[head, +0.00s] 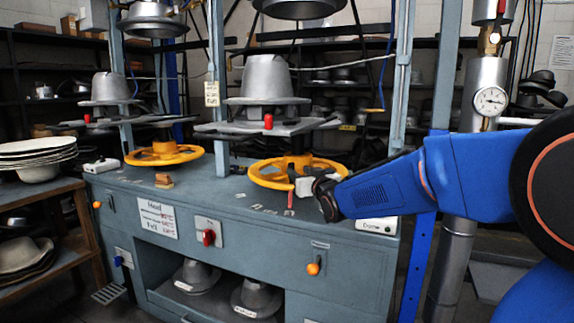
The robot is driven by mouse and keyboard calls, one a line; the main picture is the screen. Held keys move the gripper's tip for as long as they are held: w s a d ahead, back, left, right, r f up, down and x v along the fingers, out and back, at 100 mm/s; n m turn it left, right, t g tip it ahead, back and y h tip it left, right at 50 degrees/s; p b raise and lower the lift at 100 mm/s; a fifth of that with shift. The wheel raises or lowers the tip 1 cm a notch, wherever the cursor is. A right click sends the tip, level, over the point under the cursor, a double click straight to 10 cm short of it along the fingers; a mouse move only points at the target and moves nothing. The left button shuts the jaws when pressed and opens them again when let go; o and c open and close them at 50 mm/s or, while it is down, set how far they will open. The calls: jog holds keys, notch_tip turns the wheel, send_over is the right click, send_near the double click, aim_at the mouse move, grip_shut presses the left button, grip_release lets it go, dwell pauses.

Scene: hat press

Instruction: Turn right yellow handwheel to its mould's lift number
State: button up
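The right yellow handwheel (262,181) lies flat on top of the blue-grey press cabinet. A grey hat-shaped mould (266,76) with a wide brim stands on the plate above it. My gripper (302,187) reaches in from the right, at the handwheel's front right part. Its pale fingers overlap the rim in the picture; I cannot tell whether they touch or grip it. A small red marker (290,199) stands just left of the fingers. Dark marks on the cabinet top in front of the wheel are too small to read. A white sign (158,218) on the cabinet front has several small lines of text.
A left yellow handwheel (138,159) sits under another grey mould (109,87). A blue-grey post (403,75) rises behind my arm. A steel column with a pressure gauge (490,101) stands at right. A white labelled box (378,225) sits on the cabinet's right front corner.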

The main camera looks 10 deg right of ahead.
jog(key=w+a, duration=0.1)
jog(key=w, duration=1)
jog(key=shift+w+a, duration=0.35)
grip_shut()
